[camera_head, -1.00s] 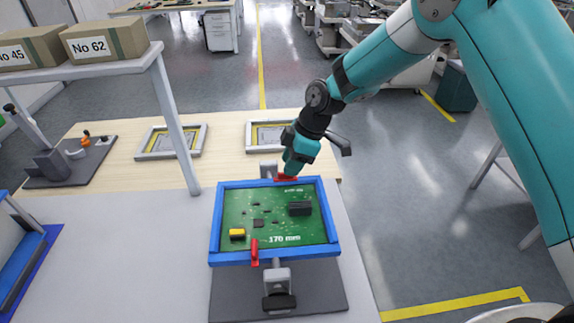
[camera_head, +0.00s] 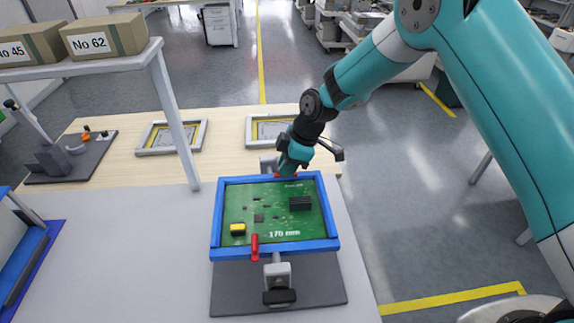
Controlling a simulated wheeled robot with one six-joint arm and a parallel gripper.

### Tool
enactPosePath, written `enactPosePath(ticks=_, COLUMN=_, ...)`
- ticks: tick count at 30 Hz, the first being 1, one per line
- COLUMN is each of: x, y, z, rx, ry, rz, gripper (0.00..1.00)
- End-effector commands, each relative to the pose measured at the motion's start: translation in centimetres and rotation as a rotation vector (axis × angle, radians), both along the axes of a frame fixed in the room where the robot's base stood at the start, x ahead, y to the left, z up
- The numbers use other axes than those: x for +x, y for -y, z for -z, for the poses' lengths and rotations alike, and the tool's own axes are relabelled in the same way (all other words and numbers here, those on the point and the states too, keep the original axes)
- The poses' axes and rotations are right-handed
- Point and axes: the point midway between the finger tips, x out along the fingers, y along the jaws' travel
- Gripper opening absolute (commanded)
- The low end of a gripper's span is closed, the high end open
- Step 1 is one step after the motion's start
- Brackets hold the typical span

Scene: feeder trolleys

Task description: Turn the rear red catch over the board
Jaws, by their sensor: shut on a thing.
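The green board (camera_head: 270,220) lies in a blue frame (camera_head: 216,225) on a grey stand. The rear red catch (camera_head: 287,175) is at the middle of the frame's far edge and mostly hidden by my gripper. My gripper (camera_head: 286,170) is shut on this catch, pointing down from behind the frame. How far the catch reaches over the board cannot be told. The front red catch (camera_head: 255,246) crosses the near edge of the frame, its tip at the board's edge.
A grey clamp (camera_head: 278,271) stands in front of the frame on a dark base plate (camera_head: 235,290). Shelf legs (camera_head: 175,125) rise at left, under boxes (camera_head: 105,36). Two flat trays (camera_head: 172,137) lie on the wooden table behind. The grey tabletop left of the frame is clear.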

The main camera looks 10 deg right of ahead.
Motion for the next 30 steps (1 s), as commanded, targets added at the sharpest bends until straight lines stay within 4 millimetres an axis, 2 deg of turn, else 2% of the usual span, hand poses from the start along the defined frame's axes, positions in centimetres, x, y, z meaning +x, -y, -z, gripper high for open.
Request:
enactPosePath(ticks=11, x=-0.09, y=-0.05, z=0.21, rx=0.001, ry=0.000, rz=0.180, gripper=0.00)
enactPosePath(ticks=30, x=-0.27, y=-0.20, z=0.09, rx=0.002, ry=-0.001, rz=0.780, gripper=0.00)
